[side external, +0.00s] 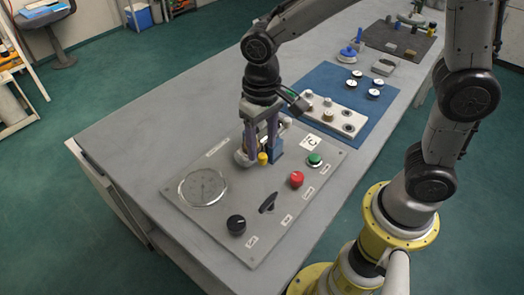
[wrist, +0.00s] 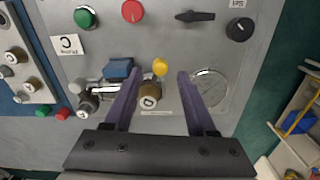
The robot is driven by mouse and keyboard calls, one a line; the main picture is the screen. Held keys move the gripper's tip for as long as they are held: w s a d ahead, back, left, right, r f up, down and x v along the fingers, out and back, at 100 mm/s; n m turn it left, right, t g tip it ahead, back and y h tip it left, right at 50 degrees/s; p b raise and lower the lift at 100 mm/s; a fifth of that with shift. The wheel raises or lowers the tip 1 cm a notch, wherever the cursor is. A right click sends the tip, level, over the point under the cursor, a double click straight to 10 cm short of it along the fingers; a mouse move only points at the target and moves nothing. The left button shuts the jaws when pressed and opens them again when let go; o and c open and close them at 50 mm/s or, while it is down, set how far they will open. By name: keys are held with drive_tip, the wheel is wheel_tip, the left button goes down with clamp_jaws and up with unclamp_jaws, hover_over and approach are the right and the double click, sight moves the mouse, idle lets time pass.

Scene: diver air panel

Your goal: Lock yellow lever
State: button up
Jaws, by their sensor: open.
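The yellow lever (wrist: 160,67) shows in the wrist view as a small rounded tip beside a brass fitting (wrist: 149,96) on the grey panel. It also shows in the side view (side external: 262,158), below my gripper. My gripper (wrist: 159,76) is open, with its two purple fingers on either side of the lever and gaps between. In the side view my gripper (side external: 261,148) points down, low over the panel. I cannot tell whether a finger touches anything. A blue block (wrist: 118,69) is beside the left finger. Much of the fitting is hidden in the side view.
The panel (side external: 220,215) also carries a round gauge (side external: 203,187), a black knob (side external: 236,224), a black switch (side external: 268,203), a red knob (side external: 297,179) and a green button (side external: 314,160). Metal piping (wrist: 103,88) lies left of the brass fitting. A blue mat (side external: 318,79) with parts lies beyond.

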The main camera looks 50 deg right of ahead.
sight(262, 154)
drive_tip(key=shift+f, duration=1.65)
clamp_jaws()
